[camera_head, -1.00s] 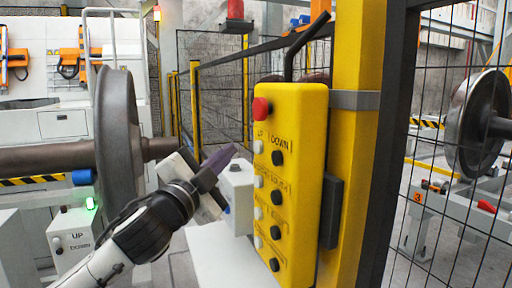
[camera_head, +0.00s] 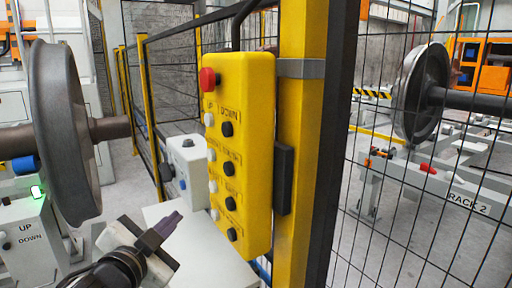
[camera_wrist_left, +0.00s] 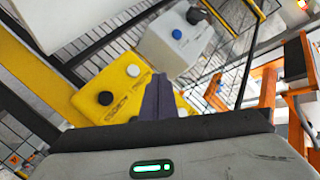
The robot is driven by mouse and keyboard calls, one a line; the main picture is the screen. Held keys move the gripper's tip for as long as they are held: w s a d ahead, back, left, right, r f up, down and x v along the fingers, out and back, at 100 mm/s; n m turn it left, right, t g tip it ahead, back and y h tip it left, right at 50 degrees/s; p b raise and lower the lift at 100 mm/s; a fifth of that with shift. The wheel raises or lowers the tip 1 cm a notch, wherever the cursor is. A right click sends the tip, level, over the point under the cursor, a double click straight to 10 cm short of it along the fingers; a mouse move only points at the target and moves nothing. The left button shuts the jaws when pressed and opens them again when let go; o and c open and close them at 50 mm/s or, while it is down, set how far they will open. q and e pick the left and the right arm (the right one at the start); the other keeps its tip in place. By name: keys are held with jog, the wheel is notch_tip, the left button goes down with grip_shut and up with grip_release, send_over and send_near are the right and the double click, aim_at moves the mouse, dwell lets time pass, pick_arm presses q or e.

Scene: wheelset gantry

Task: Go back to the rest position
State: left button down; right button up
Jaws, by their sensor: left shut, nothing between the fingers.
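My left gripper (camera_head: 168,226) is low in the head view, left of and below the yellow pendant. Its purple fingers are shut together with nothing between them, and they touch nothing that I can see. In the left wrist view the closed fingers (camera_wrist_left: 158,98) point up the picture toward the yellow pendant (camera_wrist_left: 128,82). The right gripper is not in view.
The yellow pendant (camera_head: 241,150) with a red button hangs at a yellow post (camera_head: 304,130) beside a mesh fence. A small grey button box (camera_head: 188,160) stands behind my gripper. A wheelset (camera_head: 62,130) is at left; another wheel (camera_head: 418,95) stands beyond the fence.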

pick_arm(q)
jog(key=s+a+f+n+g+y, duration=0.1)
jog(key=s+f+n+g, duration=0.15)
jog(key=s+f, duration=0.5)
jog(key=s+f+n+g, duration=0.1)
jog(key=s+f+g, duration=0.3)
jog(key=f, duration=0.6)
jog(key=s+a+f+n+g, duration=0.1)
jog(key=s+f+g, duration=0.1)
jog(key=s+f, duration=0.35)
jog(key=s+f+n+g, duration=0.1)
jog(key=s+f+g, duration=0.1)
jog(key=s, duration=0.7)
jog(key=s+a+f+n+g, duration=0.1)
jog(key=s+f+n+g, duration=0.15)
jog(key=s, duration=0.45)
jog(key=w+d+f+t+h, duration=0.1)
jog(key=w+d+f+t, duration=0.1)
jog(key=f, duration=0.4)
jog(key=w+d+f+t, duration=0.2)
jog(key=d+f+t, duration=0.1)
jog(key=f, duration=0.4)
jog(key=shift+f+m+t+h, duration=0.25)
jog(key=shift+m+t+h, duration=0.05)
jog(key=shift+m+h, duration=0.1)
